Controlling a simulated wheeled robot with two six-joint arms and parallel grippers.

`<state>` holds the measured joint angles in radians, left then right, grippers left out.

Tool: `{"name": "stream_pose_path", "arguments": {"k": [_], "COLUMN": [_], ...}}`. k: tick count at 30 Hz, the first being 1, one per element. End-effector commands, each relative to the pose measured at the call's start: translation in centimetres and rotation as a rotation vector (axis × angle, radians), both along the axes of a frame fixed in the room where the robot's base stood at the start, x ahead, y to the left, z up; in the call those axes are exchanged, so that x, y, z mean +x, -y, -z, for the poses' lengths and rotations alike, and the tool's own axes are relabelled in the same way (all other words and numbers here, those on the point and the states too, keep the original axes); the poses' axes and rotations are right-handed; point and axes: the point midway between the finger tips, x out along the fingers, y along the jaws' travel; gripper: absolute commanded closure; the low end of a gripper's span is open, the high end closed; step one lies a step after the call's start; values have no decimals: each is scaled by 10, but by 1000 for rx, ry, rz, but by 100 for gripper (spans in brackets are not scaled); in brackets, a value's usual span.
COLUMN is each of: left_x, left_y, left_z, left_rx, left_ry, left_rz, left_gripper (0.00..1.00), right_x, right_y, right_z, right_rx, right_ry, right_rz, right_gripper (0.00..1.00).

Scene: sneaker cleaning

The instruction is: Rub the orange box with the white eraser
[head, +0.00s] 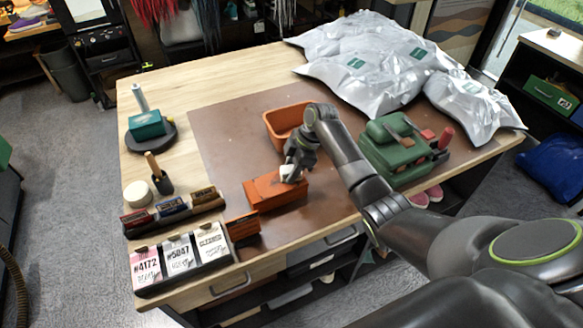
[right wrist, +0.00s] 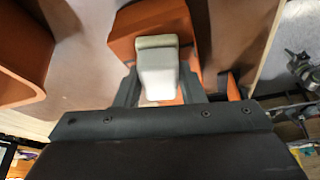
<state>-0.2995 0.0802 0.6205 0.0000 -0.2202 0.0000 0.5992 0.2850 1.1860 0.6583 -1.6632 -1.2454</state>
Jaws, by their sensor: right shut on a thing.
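The orange box (head: 262,193) lies on the brown mat near the table's front edge. It also shows in the right wrist view (right wrist: 120,37), beyond the fingers. My right gripper (head: 291,172) is over the right part of the box, pointing down. In the right wrist view my right gripper (right wrist: 158,88) is shut on the white eraser (right wrist: 158,70), one finger on each side. In the head view the eraser (head: 287,177) is a small white patch at the box's top; it seems to touch the box, but the contact is partly hidden. My left gripper is not in view.
An orange bin (head: 275,124) stands just behind the box. A green case (head: 385,150) with tools is to the right, near my arm. Silver bags (head: 365,60) fill the back right. A card holder (head: 185,265) and brush rack (head: 165,215) stand left. The mat's left part (head: 222,140) is clear.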

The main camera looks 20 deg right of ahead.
Motion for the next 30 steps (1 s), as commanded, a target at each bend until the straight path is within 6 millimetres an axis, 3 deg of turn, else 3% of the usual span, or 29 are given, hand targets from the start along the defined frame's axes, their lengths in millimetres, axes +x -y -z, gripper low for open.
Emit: {"name": "stream_pose_path", "arguments": {"k": [7, 30], "left_x": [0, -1], "left_y": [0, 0], "left_z": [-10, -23], "left_rx": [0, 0], "left_ry": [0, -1], "left_rz": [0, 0], "left_gripper": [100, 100], "right_x": [-3, -3], "right_y": [-25, -66], "right_z": [1, 2], "right_rx": [6, 4], "right_ry": [-7, -7], "right_rz": [-2, 0], "right_gripper": [83, 83]}}
